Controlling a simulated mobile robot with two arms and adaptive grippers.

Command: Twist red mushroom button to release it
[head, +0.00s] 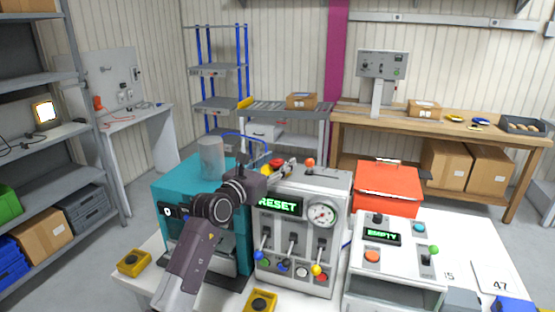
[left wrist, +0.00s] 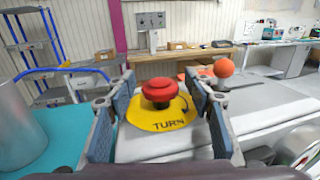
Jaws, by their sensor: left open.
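The red mushroom button (left wrist: 161,90) stands on a yellow disc marked TURN (left wrist: 160,116) on top of the grey control box (head: 300,236). In the head view the button (head: 276,163) shows small beyond my left gripper (head: 279,168). In the left wrist view my left gripper (left wrist: 160,98) is open, with one finger on each side of the button. A gap shows between the button and both fingers, and I see no contact. The box's display reads RESET (head: 279,206). My right gripper is not in view.
An orange ball knob (left wrist: 223,68) stands on the box just right of the fingers. A teal machine (head: 172,190) with a grey cylinder (head: 211,158) is on the left. A white console reading EMPTY (head: 381,237) and a red case (head: 388,187) are on the right.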

